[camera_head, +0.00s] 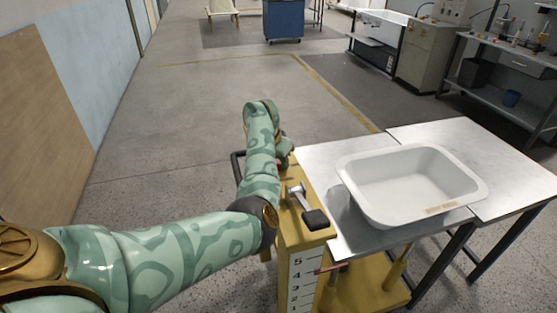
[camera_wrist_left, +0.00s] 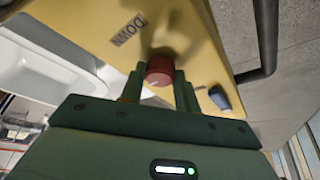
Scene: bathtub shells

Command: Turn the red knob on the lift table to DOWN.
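The red knob (camera_wrist_left: 159,70) sits on the yellow face of the lift table (camera_wrist_left: 195,30), and the label DOWN (camera_wrist_left: 129,29) is printed beside it. My left gripper (camera_wrist_left: 160,80) has one green finger on each side of the knob, and they look shut on it. In the head view my left gripper (camera_head: 284,150) is at the far end of the yellow column of the lift table (camera_head: 297,235), partly hidden by my arm. Which way the knob points is not clear. My right gripper is not in view.
A white tub shell (camera_head: 372,206) rests on the metal tops, which meet a second table (camera_head: 510,150) at the right. A lever with a black grip (camera_head: 315,219) stands on the column. A dark blue part (camera_wrist_left: 220,97) and a black handle bar (camera_wrist_left: 266,40) are near the gripper.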

